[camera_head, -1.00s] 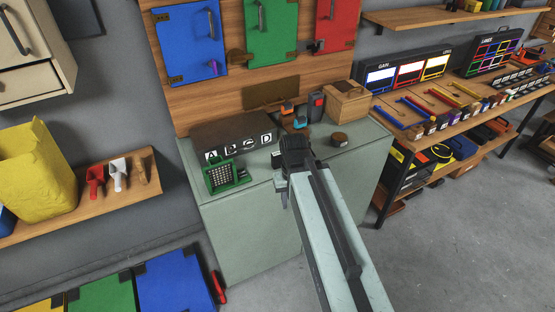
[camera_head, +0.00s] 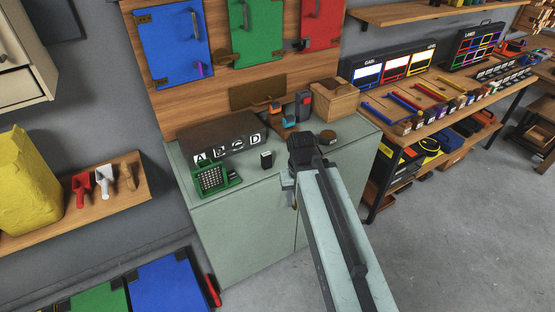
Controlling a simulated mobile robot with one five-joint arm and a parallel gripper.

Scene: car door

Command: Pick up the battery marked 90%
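No 90% marking is legible, so I cannot tell which thing is the battery. Orange and blue items (camera_head: 275,112) and a red-and-dark upright item (camera_head: 304,104) stand farther back, left of a wooden box. My gripper (camera_head: 292,188) is at the far end of my arm, over the cabinet's front edge. Its fingers are mostly hidden by the arm, and I cannot see whether they are open or holding anything.
A dark box lettered A, B, C, D (camera_head: 222,138) and a green basket (camera_head: 214,178) occupy the cabinet's left side. A wooden box (camera_head: 334,98) and a round brown item (camera_head: 327,136) are on the right. A workbench (camera_head: 400,125) stands farther right. Floor is clear at lower right.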

